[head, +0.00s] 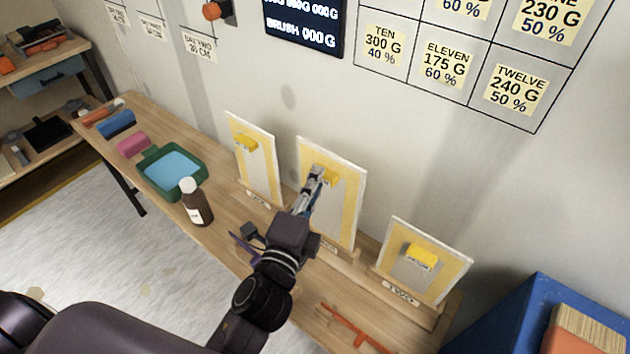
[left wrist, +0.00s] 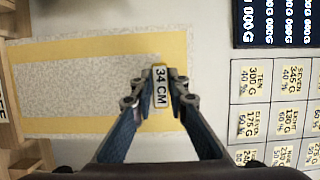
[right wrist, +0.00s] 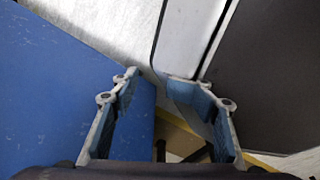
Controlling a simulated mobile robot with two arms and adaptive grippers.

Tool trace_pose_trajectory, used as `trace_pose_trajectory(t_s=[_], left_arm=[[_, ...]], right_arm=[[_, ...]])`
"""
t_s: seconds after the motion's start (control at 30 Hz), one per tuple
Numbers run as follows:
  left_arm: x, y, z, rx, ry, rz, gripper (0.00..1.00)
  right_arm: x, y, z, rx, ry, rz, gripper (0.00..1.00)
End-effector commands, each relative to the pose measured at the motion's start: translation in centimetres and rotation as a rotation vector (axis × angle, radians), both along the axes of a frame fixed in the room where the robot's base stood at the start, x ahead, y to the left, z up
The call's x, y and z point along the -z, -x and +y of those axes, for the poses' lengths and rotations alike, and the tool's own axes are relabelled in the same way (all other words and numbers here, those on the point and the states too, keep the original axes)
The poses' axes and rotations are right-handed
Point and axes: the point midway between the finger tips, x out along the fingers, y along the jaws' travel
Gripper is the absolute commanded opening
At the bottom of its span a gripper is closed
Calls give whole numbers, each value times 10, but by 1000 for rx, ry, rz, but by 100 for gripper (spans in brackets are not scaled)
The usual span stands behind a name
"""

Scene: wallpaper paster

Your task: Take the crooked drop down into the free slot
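Three pale boards with yellow borders, grey centres and yellow tabs lean at the wall above the bench: a left board (head: 268,172), a middle board (head: 348,215) and a right board (head: 448,271). The middle board also shows in the left wrist view (left wrist: 80,75). I cannot tell which drop is crooked, and no free slot is clear. My left gripper (head: 317,172) is at the middle board's tab; in the left wrist view its fingers flank this tab (left wrist: 161,88), marked 34 CM, and look closed on it. My right gripper (right wrist: 155,78) is open and empty.
On the wooden bench (head: 225,225) stand a green tray (head: 148,180), a brown bottle (head: 196,207), a pink block (head: 133,145) and an orange tool (head: 350,326). A blue box (head: 505,318) is at the right, close to my right gripper. Wall charts hang above.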

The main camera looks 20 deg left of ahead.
Motion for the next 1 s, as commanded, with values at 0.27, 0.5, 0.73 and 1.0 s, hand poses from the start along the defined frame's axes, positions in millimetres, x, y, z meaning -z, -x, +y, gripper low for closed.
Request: trace_pose_trajectory(t_s=[0.27, 0.5, 0.73, 1.0], left_arm=[[3, 0, 0, -1, 0, 7, 34], [3, 2, 0, -1, 0, 7, 34], [4, 23, 0, -2, 3, 9, 34], [4, 58, 1, -4, 2, 10, 34]], right_arm=[[0, 0, -2, 0, 2, 1, 40], [1, 0, -13, -4, 15, 3, 40], [0, 0, -10, -4, 11, 2, 40], [0, 1, -8, -4, 9, 1, 40]])
